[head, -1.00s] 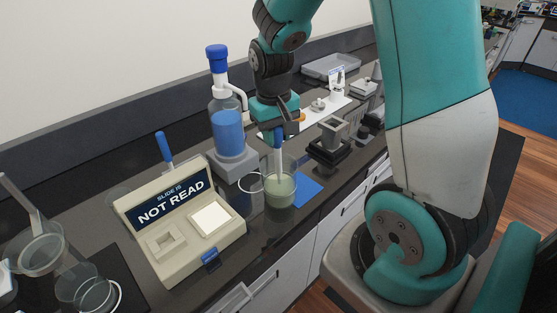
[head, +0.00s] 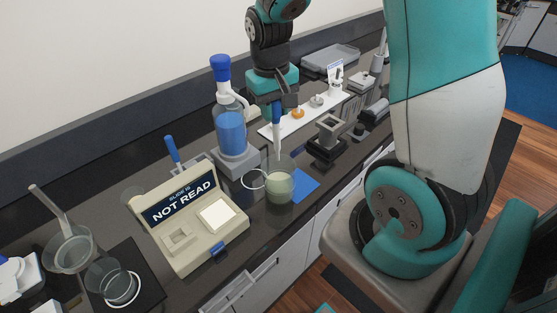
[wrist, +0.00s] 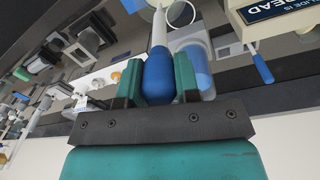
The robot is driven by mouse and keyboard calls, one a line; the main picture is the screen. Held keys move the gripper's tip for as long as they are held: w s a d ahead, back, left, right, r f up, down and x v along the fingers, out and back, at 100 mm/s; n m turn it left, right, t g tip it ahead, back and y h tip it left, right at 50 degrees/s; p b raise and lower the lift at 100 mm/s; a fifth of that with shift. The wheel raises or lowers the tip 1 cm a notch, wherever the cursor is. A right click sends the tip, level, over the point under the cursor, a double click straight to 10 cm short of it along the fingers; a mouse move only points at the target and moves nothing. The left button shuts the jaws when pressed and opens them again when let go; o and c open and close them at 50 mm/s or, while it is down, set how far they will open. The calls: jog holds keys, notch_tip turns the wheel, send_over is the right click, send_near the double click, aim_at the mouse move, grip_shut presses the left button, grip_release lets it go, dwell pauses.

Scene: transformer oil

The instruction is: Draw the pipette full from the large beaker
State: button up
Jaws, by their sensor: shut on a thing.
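My gripper (head: 277,102) is shut on the pipette, around its blue bulb (wrist: 158,78). The pipette (head: 278,140) hangs about upright, its pale stem pointing down. Its tip is at or just above the rim of a glass beaker (head: 279,188) that holds pale green, cloudy liquid. The tip is clear of the liquid. I cannot tell how much liquid is inside the pipette.
A dispenser bottle (head: 231,125) with blue liquid stands behind left of the beaker. A "NOT READ" slide reader (head: 190,225) is at left. A blue mat (head: 306,184) and a dark stand (head: 327,147) lie right. More glassware (head: 70,252) sits at far left.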

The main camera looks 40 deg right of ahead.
jog(key=shift+r, duration=0.25)
notch_tip(320, 180, up, 4)
jog(key=p, duration=0.3)
jog(key=shift+a+p, duration=0.1)
jog(key=shift+p, duration=0.25)
jog(key=shift+f, duration=0.15)
